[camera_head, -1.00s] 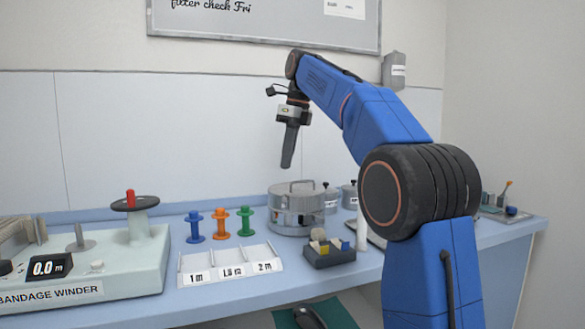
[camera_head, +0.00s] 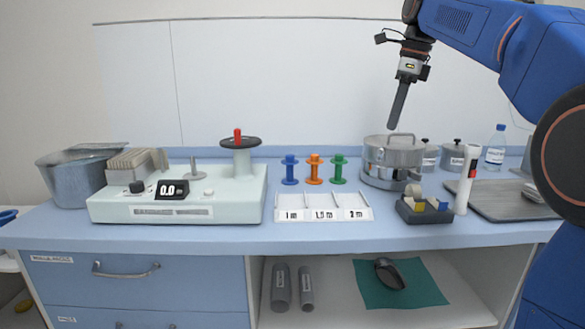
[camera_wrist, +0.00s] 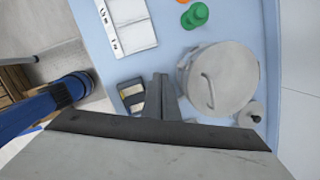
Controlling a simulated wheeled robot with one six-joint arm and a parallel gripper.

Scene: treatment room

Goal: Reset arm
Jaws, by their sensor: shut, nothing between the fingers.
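My gripper (camera_head: 398,106) is raised above the back of the counter, pointing down, with its fingers shut and empty. It hangs above the steel lidded pot (camera_head: 392,158) and touches nothing that I can see. In the wrist view my gripper's fingers (camera_wrist: 161,84) show between the pot (camera_wrist: 220,78) and the small dark tray (camera_wrist: 132,96).
The wall behind is clear.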

